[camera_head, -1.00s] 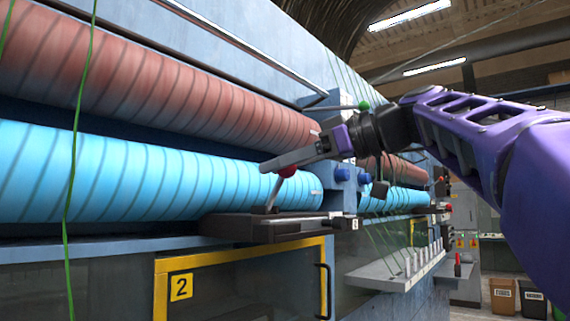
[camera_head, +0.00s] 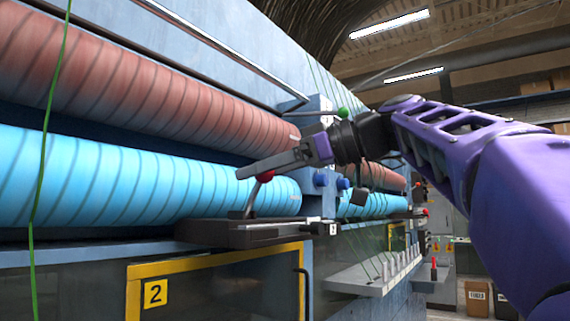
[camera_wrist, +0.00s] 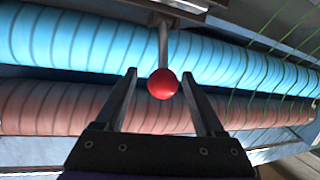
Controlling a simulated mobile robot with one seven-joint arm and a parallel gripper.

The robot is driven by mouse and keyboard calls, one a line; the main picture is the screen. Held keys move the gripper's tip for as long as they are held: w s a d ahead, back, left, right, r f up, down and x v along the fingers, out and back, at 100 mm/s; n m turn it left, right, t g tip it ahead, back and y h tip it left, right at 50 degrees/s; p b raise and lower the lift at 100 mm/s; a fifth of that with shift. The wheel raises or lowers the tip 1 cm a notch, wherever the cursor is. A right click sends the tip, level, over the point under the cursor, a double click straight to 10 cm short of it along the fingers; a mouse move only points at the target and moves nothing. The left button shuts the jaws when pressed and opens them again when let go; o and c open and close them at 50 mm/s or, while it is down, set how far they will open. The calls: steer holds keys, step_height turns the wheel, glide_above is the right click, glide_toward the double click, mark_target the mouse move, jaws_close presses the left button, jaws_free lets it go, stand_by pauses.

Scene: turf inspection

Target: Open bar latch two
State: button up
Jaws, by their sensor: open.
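A lever with a red ball knob (camera_head: 265,176) stands on a dark latch base (camera_head: 250,232) above the yellow-framed door marked 2. It leans slightly to the right in the head view. My gripper (camera_head: 243,172) is at the knob, its fingers pointing left in that view. In the wrist view, the red knob (camera_wrist: 162,84) sits between the two open fingers of my gripper (camera_wrist: 159,75), with a visible gap on each side. The lever rod runs up from the knob to the dark base, past the fingertips.
A blue striped roller (camera_head: 150,185) and a reddish roller (camera_head: 150,95) lie close behind the lever. Blue knobs (camera_head: 320,180) are on the block under my wrist. A shelf with several spools (camera_head: 375,275) juts out at the right. A green thread (camera_head: 45,140) hangs at the left.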

steer(key=v, duration=1.7)
steer(key=shift+p, duration=0.3)
